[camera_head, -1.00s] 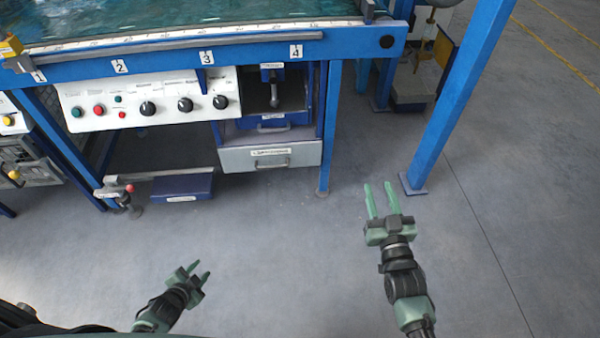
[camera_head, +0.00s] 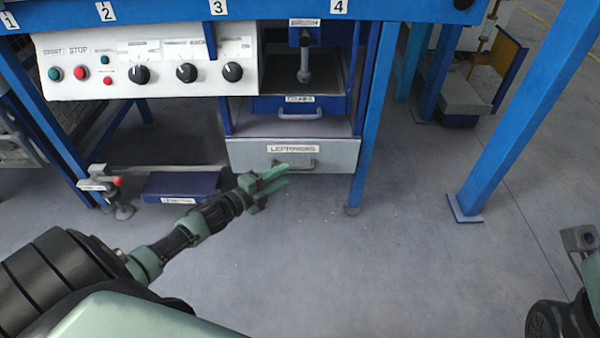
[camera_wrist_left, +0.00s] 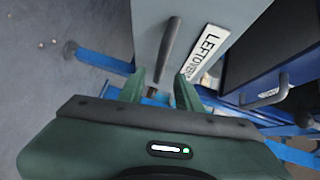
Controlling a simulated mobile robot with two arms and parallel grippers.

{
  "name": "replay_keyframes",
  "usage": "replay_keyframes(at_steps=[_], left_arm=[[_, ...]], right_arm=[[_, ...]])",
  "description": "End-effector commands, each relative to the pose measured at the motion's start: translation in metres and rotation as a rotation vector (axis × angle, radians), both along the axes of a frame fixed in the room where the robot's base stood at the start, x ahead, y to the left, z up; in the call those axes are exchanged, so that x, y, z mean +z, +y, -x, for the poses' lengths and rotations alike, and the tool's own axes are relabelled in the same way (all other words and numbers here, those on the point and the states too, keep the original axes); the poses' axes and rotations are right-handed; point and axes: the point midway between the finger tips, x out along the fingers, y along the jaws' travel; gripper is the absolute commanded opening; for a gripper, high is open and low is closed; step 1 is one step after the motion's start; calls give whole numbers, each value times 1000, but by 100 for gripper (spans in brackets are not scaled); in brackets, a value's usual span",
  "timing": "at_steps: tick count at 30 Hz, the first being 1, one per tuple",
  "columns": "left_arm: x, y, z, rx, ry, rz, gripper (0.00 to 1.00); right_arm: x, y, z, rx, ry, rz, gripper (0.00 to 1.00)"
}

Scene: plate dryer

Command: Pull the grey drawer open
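The grey drawer (camera_head: 240,156) is at the bottom of the blue bench's right section, its front flush under the shelf, and looks closed. Its label begins "LEFT". Its bar handle (camera_head: 310,164) is partly behind my left gripper (camera_head: 282,177). In the left wrist view the drawer front (camera_wrist_left: 152,25) and dark handle (camera_wrist_left: 170,48) lie just ahead of my left gripper (camera_wrist_left: 162,88). Its two green fingers are apart, with the handle's near end in line with the gap. Contact cannot be told. Of my right arm only a part shows at the right edge; its fingers are out of view.
A blue drawer (camera_head: 265,105) with its own handle sits above the grey one. A blue bench leg (camera_head: 370,120) stands just right of it. A low blue box (camera_head: 180,186) is on the left. The floor (camera_head: 400,270) in front is clear.

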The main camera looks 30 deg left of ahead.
Motion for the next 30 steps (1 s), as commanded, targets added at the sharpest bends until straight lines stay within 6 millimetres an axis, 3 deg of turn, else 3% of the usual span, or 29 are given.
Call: replay_keyframes(at_steps=[9,21,25,30], left_arm=[[-9,-11,-46,1,-1,1,34],[-8,-13,-55,2,3,1,34],[-8,-13,-55,2,2,1,0],[-9,-13,-55,2,2,1,0]], right_arm=[[7,2,10,-4,-73,5,36],[12,3,12,-5,-84,7,36],[12,3,12,-5,-85,8,36],[12,3,12,-5,-85,8,36]])
